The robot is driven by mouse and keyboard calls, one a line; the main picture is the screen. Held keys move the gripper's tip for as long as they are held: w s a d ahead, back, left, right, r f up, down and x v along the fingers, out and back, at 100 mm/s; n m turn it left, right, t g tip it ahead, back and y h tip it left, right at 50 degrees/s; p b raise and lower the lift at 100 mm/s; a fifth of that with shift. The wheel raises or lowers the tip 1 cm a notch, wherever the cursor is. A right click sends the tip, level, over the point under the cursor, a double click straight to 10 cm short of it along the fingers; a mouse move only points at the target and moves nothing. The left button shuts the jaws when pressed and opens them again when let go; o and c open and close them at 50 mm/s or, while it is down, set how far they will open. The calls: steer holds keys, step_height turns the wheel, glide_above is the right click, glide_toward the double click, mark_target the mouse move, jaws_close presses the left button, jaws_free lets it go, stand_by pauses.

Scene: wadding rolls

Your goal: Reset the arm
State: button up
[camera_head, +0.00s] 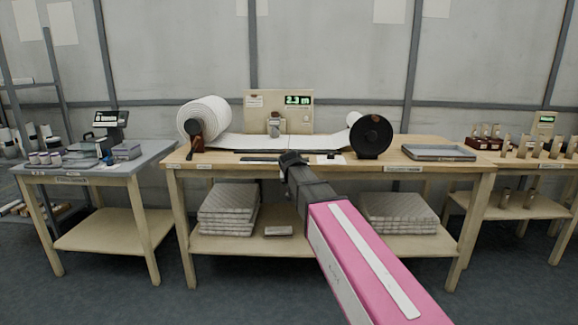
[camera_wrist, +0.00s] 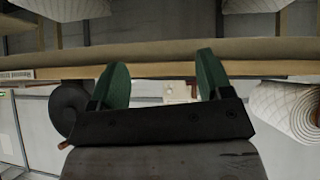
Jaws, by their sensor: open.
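My gripper (camera_head: 291,158) is at the end of my pink and dark grey arm, in front of the middle table's front edge in the head view. In the wrist view my gripper (camera_wrist: 157,75) shows two green fingers held wide apart with nothing between them. The wooden table (camera_head: 330,170) is beyond the fingers; its edge (camera_wrist: 160,70) crosses the wrist view, which looks upside down. Whether the fingers touch the edge cannot be told.
On the table are a white wadding roll (camera_head: 206,117), a black disc-ended roll (camera_head: 371,136), a display panel (camera_head: 279,112) and a grey tray (camera_head: 438,153). Quilted stacks (camera_head: 228,208) lie on the shelf below. A grey side table (camera_head: 95,167) stands left. Floor in front is clear.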

steer(key=s+d+f+g, duration=0.3)
steer(key=s+d+f, duration=0.2)
steer(key=s+f, duration=0.4)
steer(key=s+d+f+g+y, duration=0.1)
steer(key=s+d+f+g, duration=0.1)
steer(key=s+d+f, duration=0.4)
steer(key=s+d+f+g, duration=0.3)
steer(key=s+d+f, duration=0.2)
steer(key=s+f, duration=0.7)
steer(key=shift+s+d+f+g+y, duration=0.2)
steer(key=shift+s+d+g+y, duration=0.1)
steer(key=shift+s, duration=0.45)
